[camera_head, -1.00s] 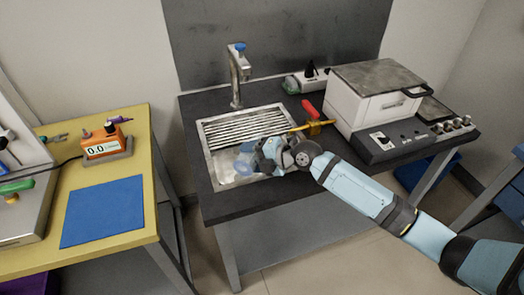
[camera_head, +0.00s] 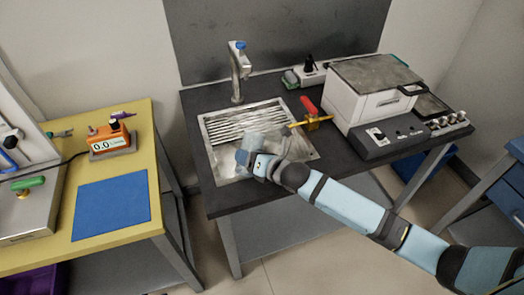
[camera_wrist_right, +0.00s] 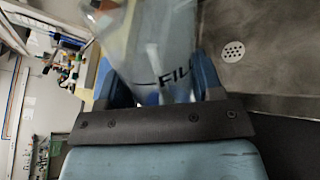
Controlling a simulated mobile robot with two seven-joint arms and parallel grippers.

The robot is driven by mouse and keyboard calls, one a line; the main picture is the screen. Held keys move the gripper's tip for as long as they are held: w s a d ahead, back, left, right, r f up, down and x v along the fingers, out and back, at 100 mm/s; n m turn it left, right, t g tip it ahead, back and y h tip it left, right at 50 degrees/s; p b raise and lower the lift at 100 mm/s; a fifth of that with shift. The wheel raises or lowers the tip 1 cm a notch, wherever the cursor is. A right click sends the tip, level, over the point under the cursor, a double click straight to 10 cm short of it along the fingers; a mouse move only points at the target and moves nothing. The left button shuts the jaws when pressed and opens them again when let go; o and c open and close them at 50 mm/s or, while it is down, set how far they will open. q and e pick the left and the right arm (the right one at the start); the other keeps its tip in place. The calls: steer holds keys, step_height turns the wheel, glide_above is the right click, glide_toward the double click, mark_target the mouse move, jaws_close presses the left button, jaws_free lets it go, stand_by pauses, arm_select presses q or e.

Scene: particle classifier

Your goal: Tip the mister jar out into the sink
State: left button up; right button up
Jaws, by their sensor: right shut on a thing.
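My right gripper (camera_head: 248,156) is over the front left part of the sink (camera_head: 310,150). It is shut on a clear jar, the mister jar (camera_wrist_right: 155,50), which carries a dark fill line and the letters "FILL" in the right wrist view. In the head view the jar (camera_head: 264,140) is a faint clear shape above the basin, partly hidden by the gripper. The jar looks tilted; I cannot tell whether liquid is leaving it. The sink floor and its drain (camera_wrist_right: 233,51) show beside the jar in the right wrist view. My left gripper is not in view.
A faucet (camera_head: 238,75) stands behind the sink, and a ribbed rack (camera_head: 235,125) covers its rear part. A red-handled tool (camera_head: 310,107) and a white boxy device (camera_head: 375,95) stand to the right. A yellow table (camera_head: 110,205) is at the left.

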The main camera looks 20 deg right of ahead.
steer(key=shift+r+n, duration=0.1)
steer(key=shift+n, duration=0.2)
steer(key=shift+s+a+r+n+t, duration=0.15)
steer(key=shift+s+a+n+t, duration=0.2)
steer(key=shift+n, duration=0.25)
steer(key=shift+s+a+f+n+t+b, duration=0.2)
steer(key=shift+f+n+t+b, duration=0.3)
steer(key=shift+b, duration=0.55)
steer(key=shift+s+a+n+b, duration=0.1)
steer(key=shift+s+n+b, duration=0.05)
steer(key=shift+n+b, duration=0.25)
steer(key=shift+s+a+r+n+t+b, duration=0.2)
steer(key=shift+r+n+t+b, duration=0.2)
steer(key=shift+n, duration=0.3)
steer(key=shift+s+f+n+t+b, duration=0.15)
steer(key=shift+f+n+t+b, duration=0.25)
steer(key=shift+b, duration=0.45)
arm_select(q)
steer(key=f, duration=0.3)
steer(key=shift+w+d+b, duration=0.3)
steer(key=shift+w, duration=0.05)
arm_select(e)
steer(key=shift+a+r+n, duration=0.1)
steer(key=shift+n, duration=0.3)
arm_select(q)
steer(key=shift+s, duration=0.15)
arm_select(e)
steer(key=shift+r, duration=0.1)
